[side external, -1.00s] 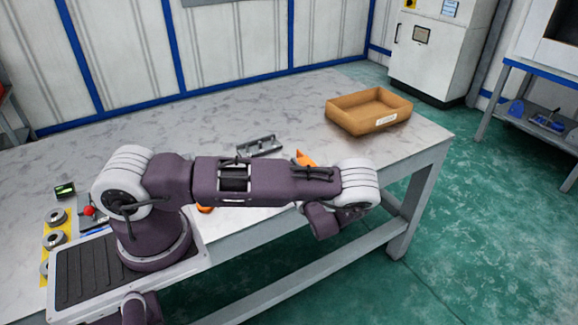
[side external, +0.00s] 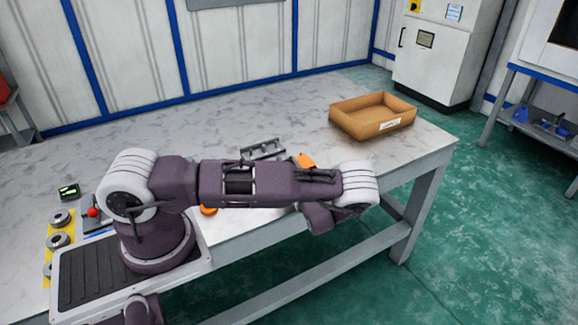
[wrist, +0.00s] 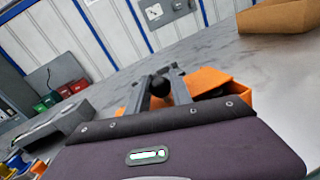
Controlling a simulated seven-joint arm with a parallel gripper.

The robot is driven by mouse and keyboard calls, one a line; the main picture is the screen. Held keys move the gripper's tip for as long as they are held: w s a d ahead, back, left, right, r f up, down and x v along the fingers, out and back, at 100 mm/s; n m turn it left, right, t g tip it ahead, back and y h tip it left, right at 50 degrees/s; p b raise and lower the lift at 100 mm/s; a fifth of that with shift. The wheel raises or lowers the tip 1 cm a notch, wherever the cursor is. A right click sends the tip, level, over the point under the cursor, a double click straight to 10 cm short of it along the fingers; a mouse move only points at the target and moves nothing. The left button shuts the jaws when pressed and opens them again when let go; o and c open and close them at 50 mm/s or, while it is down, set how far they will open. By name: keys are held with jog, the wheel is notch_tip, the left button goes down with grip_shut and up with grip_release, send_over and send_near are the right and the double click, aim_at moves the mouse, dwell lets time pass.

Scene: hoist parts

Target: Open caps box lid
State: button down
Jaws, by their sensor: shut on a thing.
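The orange caps box (wrist: 238,97) is in the wrist view, just beyond my gripper. An orange panel (wrist: 205,80), which looks like its lid, stands up or tilts beside the fingers; its exact angle is unclear. My gripper (wrist: 160,86) has its two grey fingers shut on a round black knob (wrist: 160,87) in front of the orange panel. In the side external view only an orange corner (side external: 307,161) shows behind my arm. My fingers and most of the box are hidden there.
An open cardboard box (side external: 373,122) with a white label stands at the table's far right. A grey metal bracket (side external: 262,149) lies behind my arm. Another orange thing (side external: 208,210) shows below the arm. Grey rings (side external: 60,218) sit near my base. The back of the table is clear.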

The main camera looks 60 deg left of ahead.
jog(key=c, duration=1.1)
grip_release()
jog(key=shift+c, duration=0.2)
jog(key=shift+d, duration=0.1)
jog(key=d, duration=0.3)
jog(key=s+d, duration=0.1)
jog(key=d, duration=0.2)
jog(key=shift+s+d, duration=0.2)
jog(key=shift+d, duration=0.2)
jog(key=shift+r, duration=0.15)
